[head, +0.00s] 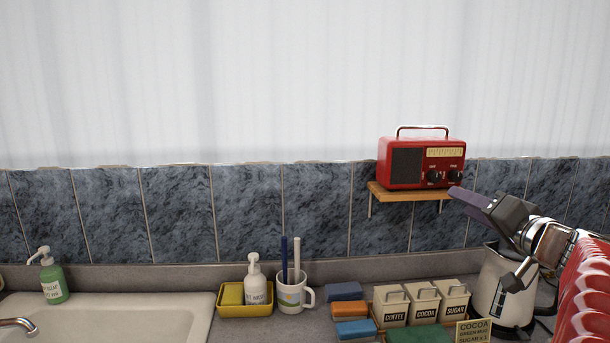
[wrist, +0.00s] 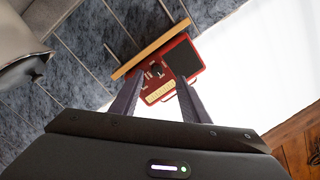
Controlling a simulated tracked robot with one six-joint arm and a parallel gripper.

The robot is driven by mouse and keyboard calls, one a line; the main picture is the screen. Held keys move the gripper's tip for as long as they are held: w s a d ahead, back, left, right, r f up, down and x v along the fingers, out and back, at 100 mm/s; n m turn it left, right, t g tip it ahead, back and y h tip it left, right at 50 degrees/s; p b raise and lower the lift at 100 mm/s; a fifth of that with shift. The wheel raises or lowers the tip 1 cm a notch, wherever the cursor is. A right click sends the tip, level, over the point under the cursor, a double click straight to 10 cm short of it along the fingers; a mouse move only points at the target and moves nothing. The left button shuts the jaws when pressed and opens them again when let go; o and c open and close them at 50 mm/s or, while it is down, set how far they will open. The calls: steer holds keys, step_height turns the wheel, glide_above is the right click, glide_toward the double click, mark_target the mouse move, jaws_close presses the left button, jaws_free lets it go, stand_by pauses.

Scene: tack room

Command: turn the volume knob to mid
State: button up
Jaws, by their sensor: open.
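A red radio (head: 399,183) stands upright on a small wooden wall shelf in the head view. Its front has a dark speaker grille on the left, a pale dial and two dark knobs, a left knob (head: 434,177) and a right knob (head: 453,176). Their labels are too small to read, so I cannot tell which is volume or how it is set. My gripper (head: 456,192) reaches in from the right, its tips just below the right knob in the picture. The radio (wrist: 192,67) appears turned over in the wrist view, with one dark knob (wrist: 156,69) between my open, empty fingers (wrist: 158,83).
The wooden shelf (head: 392,195) lies just under the radio. A sink is at left. The wall above is clear.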

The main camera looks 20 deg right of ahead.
mark_target(436, 180)
steer(key=shift+s+d+r+m+t+h, duration=0.3)
steer(key=shift+s+d+r, duration=0.25)
steer(key=shift+d, duration=0.2)
steer(key=x, duration=1.3)
steer(key=shift+w+f, duration=0.15)
steer(key=shift+w, duration=0.25)
steer(key=shift+c, duration=0.5)
steer(key=c, duration=0.9)
steer(key=shift+s+d, duration=0.15)
steer(key=shift+d, duration=0.2)
steer(key=shift+c, duration=0.3)
steer(key=shift+a, duration=0.3)
jaws_close()
